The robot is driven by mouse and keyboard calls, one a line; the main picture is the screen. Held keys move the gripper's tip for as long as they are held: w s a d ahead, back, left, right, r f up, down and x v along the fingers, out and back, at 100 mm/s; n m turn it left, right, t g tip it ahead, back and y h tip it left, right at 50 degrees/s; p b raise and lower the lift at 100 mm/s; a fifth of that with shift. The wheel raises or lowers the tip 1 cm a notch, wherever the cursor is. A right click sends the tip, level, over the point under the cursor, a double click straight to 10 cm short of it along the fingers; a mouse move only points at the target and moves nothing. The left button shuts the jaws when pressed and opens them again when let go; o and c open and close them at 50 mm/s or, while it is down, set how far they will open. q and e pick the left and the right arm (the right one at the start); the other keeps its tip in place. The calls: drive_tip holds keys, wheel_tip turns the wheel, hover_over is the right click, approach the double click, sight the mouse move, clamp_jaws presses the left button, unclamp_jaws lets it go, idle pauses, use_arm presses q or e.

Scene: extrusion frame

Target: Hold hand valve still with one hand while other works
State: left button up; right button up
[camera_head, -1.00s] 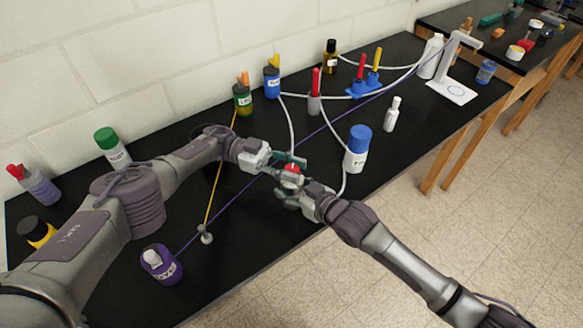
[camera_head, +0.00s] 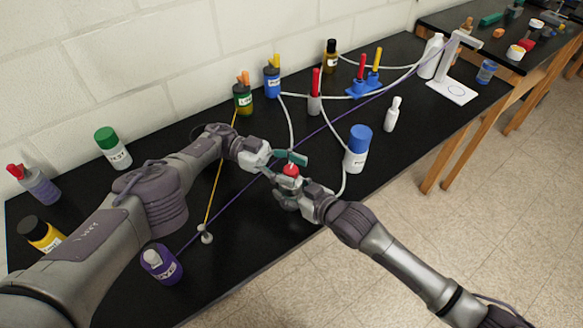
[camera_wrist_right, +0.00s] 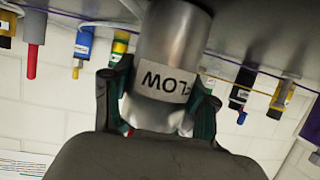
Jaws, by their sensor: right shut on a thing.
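The hand valve has a red top (camera_head: 291,169) that shows between my two grippers in the head view. In the right wrist view, a grey metal cylinder (camera_wrist_right: 172,50), its body, carries a white label reading "LOW" upside down. My right gripper (camera_head: 288,186) is shut on this body, with a finger on either side in the wrist view (camera_wrist_right: 158,112). My left gripper (camera_head: 284,166) is open just beside and behind the red top, its teal finger pad at the far side. Whether it touches the top cannot be told. The lower valve body is mostly hidden in the head view.
A blue-capped white bottle (camera_head: 356,150) stands close to the right of the grippers. A purple bottle (camera_head: 162,265) and a small grey post (camera_head: 206,234) stand at front left. Purple and yellow cords and white tubes cross the black bench (camera_head: 262,240).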

sight(291, 168)
use_arm(q)
drive_tip(key=shift+r, duration=0.15)
wheel_tip(291, 168, up, 10)
drive_tip(key=shift+f, duration=0.2)
idle(0.6)
drive_tip(key=shift+r, duration=0.1)
